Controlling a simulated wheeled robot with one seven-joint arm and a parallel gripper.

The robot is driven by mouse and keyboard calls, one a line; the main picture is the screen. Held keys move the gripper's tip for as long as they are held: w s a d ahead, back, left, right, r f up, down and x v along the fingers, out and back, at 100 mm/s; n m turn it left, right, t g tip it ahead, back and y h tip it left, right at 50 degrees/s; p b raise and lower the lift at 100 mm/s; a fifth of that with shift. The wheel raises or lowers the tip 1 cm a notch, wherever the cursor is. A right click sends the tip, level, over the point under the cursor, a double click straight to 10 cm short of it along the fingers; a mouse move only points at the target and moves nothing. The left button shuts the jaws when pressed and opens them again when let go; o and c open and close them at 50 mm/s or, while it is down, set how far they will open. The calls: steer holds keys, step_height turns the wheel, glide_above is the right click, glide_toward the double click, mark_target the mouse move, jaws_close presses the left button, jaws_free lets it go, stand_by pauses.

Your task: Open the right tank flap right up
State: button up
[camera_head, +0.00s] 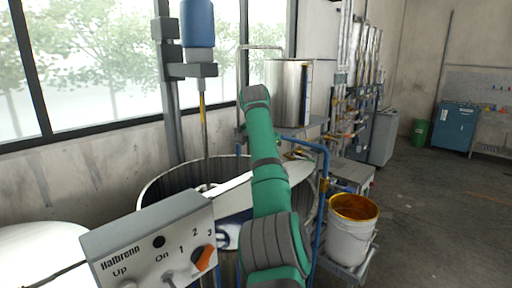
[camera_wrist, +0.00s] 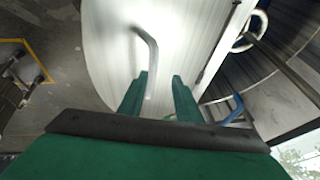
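The mixing tank (camera_head: 168,183) stands in the middle of the head view, with a pale bar (camera_head: 238,194) across its open top. My green arm reaches over it and hides much of its right side; my gripper is hidden there. In the wrist view, a pale metal flap (camera_wrist: 105,50) fills the middle left. A bent rod handle (camera_wrist: 151,52) stands on it. My gripper (camera_wrist: 160,77) is open, its two fingers apart on either side of the handle's lower part. I cannot tell whether they touch it. I cannot tell the flap's tilt.
A control box (camera_head: 158,243) stands close in front of the tank. A blue pipe frame (camera_head: 324,185) and a white bucket (camera_head: 350,238) are at its right. A steel vessel (camera_head: 286,92) stands behind. A mixer column (camera_head: 171,110) rises at the back left. The floor at right is clear.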

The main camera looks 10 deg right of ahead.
steer(key=a+r, duration=0.3)
steer(key=r, duration=0.3)
stand_by(0.7)
steer(key=shift+s, duration=0.1)
steer(key=shift+c, duration=0.7)
